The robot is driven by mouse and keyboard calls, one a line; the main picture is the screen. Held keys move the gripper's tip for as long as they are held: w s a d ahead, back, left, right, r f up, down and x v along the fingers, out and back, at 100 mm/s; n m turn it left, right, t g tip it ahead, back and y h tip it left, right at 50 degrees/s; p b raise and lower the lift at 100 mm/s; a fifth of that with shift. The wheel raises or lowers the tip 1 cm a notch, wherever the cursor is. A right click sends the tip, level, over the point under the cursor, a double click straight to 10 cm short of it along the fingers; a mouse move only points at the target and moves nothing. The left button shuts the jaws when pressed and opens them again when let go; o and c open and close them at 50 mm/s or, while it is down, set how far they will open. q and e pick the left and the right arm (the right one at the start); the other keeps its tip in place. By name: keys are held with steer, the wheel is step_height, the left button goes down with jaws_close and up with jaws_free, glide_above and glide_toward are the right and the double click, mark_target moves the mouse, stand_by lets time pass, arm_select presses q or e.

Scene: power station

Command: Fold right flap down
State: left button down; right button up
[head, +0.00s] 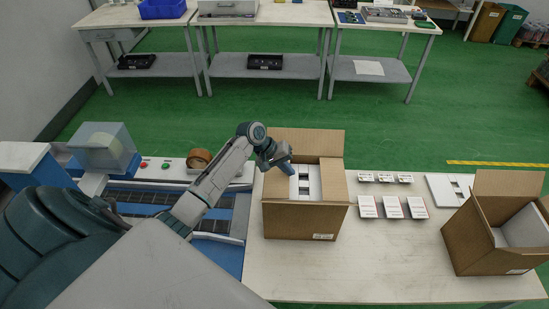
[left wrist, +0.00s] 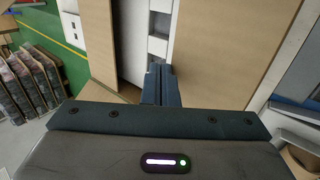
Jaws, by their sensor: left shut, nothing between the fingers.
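An open cardboard box (head: 292,222) stands on the white table in the middle of the head view. Its back flap (head: 310,141) stands up, and a brown flap (head: 333,180) shows at its right side. A white insert with dark cutouts (head: 304,182) shows inside. My left gripper (head: 285,166) is shut and empty over the box's left-back part. In the left wrist view its closed fingers (left wrist: 161,85) are close to a large brown panel (left wrist: 212,55); I cannot tell whether they touch. The white insert (left wrist: 142,40) shows beyond them. My right gripper is not in view.
A second open box (head: 478,240) stands at the table's right end. Several small white cards (head: 392,207) and a white insert (head: 443,188) lie between the boxes. A tape roll (head: 199,159) sits by the conveyor (head: 215,225) at left. The table front (head: 370,280) is clear.

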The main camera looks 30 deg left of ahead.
arm_select(q)
steer(key=shift+w+d+f, duration=0.1)
steer(key=shift+f, duration=0.2)
stand_by(0.5)
